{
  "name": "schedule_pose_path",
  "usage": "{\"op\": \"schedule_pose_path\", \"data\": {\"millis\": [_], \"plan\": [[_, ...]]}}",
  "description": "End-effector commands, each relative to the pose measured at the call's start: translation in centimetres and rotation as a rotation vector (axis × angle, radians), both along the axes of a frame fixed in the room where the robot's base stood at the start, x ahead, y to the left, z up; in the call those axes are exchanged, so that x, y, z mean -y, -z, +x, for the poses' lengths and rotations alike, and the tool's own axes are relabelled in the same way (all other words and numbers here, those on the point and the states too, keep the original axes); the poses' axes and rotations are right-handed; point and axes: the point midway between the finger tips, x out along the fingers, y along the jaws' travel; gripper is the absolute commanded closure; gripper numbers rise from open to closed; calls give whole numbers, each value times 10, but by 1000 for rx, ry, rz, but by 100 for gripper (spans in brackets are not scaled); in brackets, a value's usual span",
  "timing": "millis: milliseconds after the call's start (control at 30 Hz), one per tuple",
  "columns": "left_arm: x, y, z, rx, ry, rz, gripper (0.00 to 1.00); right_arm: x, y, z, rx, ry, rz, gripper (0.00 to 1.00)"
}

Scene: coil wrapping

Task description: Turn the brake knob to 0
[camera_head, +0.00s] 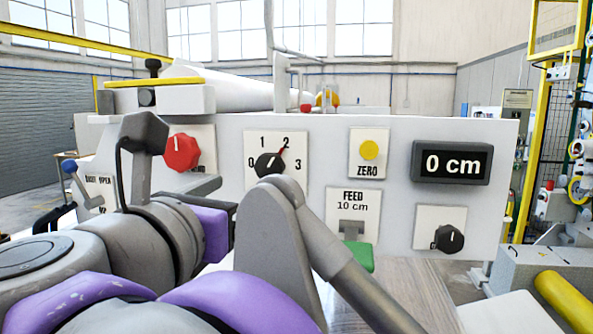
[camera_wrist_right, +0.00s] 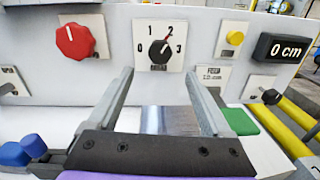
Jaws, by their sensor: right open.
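The brake knob (camera_head: 269,166) is a black round knob on a white plate marked 0, 1, 2 and 3, on the white panel. Its pointer, with a red tip, points at 2. It also shows in the right wrist view (camera_wrist_right: 159,52), straight beyond the fingers. My right gripper (camera_wrist_right: 158,74) is open and empty, its two grey fingers apart and pointing toward the panel below the knob. No contact with the knob shows. In the head view, my right wrist partly hides the gripper. My left gripper is not in view.
A red knob (camera_head: 182,152) sits left of the dial. To the right are a yellow ZERO button (camera_head: 369,150), a "0 cm" display (camera_head: 451,163), a green feed lever (camera_head: 358,255) and another black knob (camera_head: 447,238). A blue-tipped lever (camera_head: 69,166) stands at left.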

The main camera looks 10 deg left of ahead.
Motion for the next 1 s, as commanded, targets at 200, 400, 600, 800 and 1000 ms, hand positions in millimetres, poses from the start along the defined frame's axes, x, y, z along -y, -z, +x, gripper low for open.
{"op": "schedule_pose_path", "data": {"millis": [200, 400, 600, 800, 1000], "plan": [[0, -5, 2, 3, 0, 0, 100, 5, -1, 44, 2, 6, -3, 17], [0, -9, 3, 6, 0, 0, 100, 7, -1, 74, 4, 3, -3, 17], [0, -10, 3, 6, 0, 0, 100, 7, -1, 87, 3, 1, -3, 17], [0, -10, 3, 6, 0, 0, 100, 7, -1, 87, 3, -1, -3, 17], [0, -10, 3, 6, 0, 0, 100, 7, -1, 87, 3, -1, -3, 42]]}}
